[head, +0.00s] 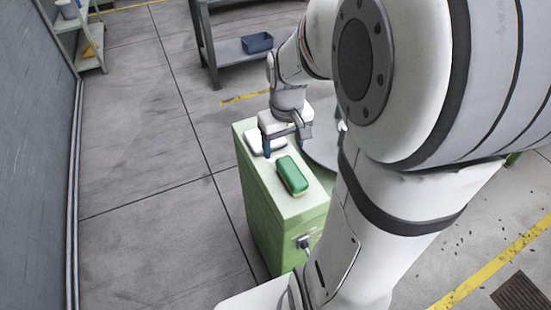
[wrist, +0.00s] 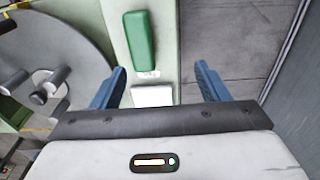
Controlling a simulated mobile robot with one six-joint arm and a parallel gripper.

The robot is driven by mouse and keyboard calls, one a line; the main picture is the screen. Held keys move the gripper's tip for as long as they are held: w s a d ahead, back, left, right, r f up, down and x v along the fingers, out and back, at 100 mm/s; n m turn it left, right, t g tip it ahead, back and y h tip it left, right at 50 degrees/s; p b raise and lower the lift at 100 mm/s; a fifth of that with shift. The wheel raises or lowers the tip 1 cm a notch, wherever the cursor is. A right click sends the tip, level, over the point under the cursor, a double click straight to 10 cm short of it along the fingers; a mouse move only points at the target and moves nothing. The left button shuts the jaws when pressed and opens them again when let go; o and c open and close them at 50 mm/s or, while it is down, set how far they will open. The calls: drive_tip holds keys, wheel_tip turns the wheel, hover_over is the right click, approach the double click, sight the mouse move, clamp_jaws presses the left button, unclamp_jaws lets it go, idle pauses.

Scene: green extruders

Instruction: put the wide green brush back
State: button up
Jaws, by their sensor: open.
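The wide green brush (head: 292,175) lies on the top of a narrow green cabinet (head: 305,211). It also shows in the wrist view (wrist: 141,40), ahead of the fingers and left of the middle. My gripper (head: 281,148) is over the far part of the cabinet top, beyond the brush. In the wrist view its two blue fingers (wrist: 161,75) stand wide apart with nothing between their tips. A white block-like thing (wrist: 152,96) lies on the cabinet top near the gripper, partly hidden by the gripper's body.
A round grey disc (wrist: 55,50) with spool-like parts adjoins the cabinet. A shelf with a blue bin (head: 257,42) stands behind, and another shelf (head: 88,45) is at the far left. Open floor (head: 150,150) lies left of the cabinet.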

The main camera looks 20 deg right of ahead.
drive_tip(key=s+a+r+t, duration=0.2)
drive_tip(key=s+a+r, duration=0.3)
drive_tip(key=s+a, duration=0.2)
drive_tip(key=shift+s+a+r, duration=0.15)
drive_tip(key=shift+s+a, duration=0.15)
drive_tip(key=shift+s, duration=0.95)
